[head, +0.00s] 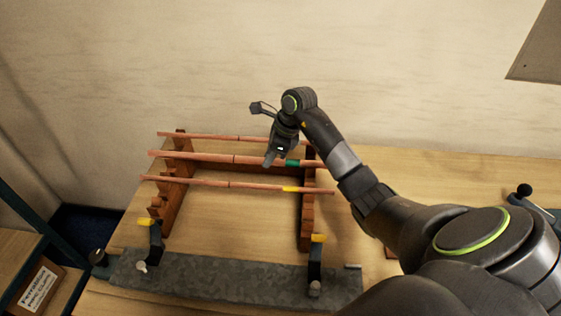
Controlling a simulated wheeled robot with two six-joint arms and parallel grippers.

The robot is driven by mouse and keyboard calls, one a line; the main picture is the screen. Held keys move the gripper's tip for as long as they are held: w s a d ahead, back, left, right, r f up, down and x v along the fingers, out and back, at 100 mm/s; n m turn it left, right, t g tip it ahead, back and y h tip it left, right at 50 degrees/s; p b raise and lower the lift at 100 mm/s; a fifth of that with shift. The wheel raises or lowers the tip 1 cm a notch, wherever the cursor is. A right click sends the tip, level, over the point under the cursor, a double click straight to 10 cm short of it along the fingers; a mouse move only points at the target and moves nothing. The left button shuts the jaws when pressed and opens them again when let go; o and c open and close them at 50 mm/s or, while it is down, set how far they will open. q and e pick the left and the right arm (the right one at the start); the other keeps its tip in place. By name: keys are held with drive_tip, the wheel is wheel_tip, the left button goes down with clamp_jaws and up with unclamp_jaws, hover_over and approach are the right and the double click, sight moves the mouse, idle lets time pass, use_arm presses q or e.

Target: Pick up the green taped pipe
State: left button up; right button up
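The green taped pipe (205,157) is the middle of three copper pipes lying across a wooden rack. Its green tape (293,163) shows near the right end. My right gripper (270,161) reaches down from behind to this pipe, just left of the tape. Its fingertips overlap the pipe in the picture. I cannot tell whether they are open, shut or touching it. The pipe still lines up with the rack supports. My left gripper is not in view.
A yellow-taped pipe (240,185) lies in front and another pipe (200,136) behind. The notched wooden supports (172,190) stand at both sides. Clamps with yellow handles (318,239) stand on a grey slab (220,278) at the front.

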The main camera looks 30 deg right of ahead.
clamp_jaws()
drive_tip(key=shift+r, duration=0.1)
idle(0.9)
